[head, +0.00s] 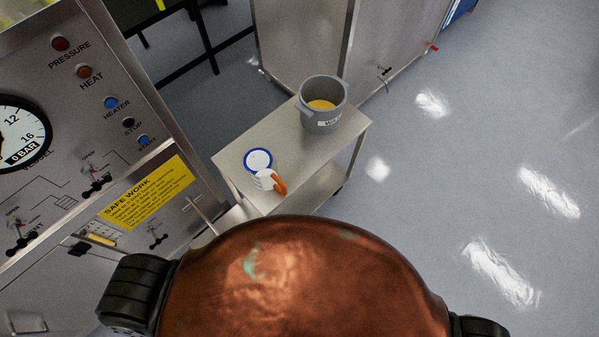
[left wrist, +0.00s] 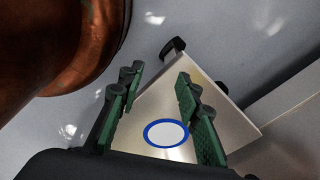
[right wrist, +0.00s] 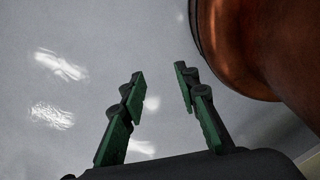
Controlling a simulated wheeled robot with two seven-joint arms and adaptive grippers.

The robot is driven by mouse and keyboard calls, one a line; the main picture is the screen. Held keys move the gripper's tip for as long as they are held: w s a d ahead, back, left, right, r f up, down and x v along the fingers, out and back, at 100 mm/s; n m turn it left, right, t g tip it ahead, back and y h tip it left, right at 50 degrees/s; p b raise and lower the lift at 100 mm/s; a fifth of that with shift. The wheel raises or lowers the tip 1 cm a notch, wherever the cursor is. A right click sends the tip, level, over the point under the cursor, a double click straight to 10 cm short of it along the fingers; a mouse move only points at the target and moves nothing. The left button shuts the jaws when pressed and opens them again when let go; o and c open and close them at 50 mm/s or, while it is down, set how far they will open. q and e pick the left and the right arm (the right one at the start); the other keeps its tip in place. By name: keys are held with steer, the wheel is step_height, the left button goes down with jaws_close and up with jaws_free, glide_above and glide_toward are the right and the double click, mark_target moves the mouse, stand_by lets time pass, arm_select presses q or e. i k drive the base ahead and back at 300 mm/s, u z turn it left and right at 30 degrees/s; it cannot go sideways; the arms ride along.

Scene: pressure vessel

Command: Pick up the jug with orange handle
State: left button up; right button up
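The jug with orange handle (head: 265,180) is small and white, and stands at the near end of a steel trolley (head: 238,152) in the head view. Its orange handle points to the lower right. A white disc with a blue rim (head: 258,160) lies right behind it; I cannot tell whether they touch. The disc also shows in the left wrist view (left wrist: 166,133), between the fingers, where the jug is not seen. My left gripper (left wrist: 160,75) is open and empty above the trolley. My right gripper (right wrist: 160,73) is open and empty over bare floor. Neither gripper shows in the head view.
A grey pot (head: 324,116) with yellow contents stands at the trolley's far end. A control panel (head: 110,125) with gauge, buttons and valves rises on the left. A steel cabinet (head: 385,35) stands behind the trolley. The floor (head: 470,130) to the right is clear.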

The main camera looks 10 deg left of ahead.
mark_target(262, 166)
steer(key=z, duration=0.6)
steer(key=k, duration=1.4)
steer(key=u, duration=1.65)
